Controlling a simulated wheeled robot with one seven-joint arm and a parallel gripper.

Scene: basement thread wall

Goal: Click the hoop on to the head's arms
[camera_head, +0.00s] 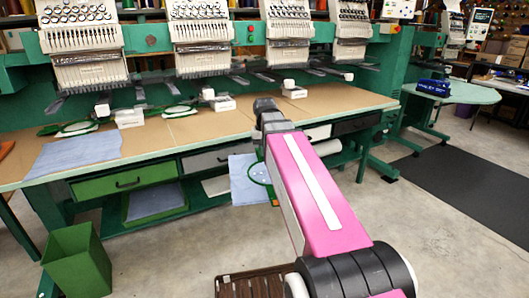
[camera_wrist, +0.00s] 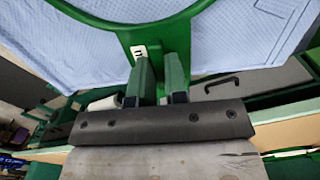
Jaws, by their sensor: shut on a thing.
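My gripper (camera_wrist: 160,66) is shut on the rim of a green hoop (camera_wrist: 122,34) in the wrist view. A small white label sits on the rim by the fingers. Light blue cloth (camera_wrist: 245,38) is stretched in the hoop and spreads beyond it. In the head view the cloth (camera_head: 243,184) and a bit of the green hoop show left of my pink arm, in front of the machine table; the arm hides my fingers there. Several white embroidery heads (camera_head: 83,47) stand in a row above the table. I cannot make out clearly which head is free or its hoop arms.
The brown table top (camera_head: 185,130) carries green hoops with pale cloth (camera_head: 80,128), small white boxes (camera_head: 130,117) and folded blue cloth (camera_head: 75,155). Drawers (camera_head: 125,183) sit below its front edge. A green bin (camera_head: 76,262) stands at lower left.

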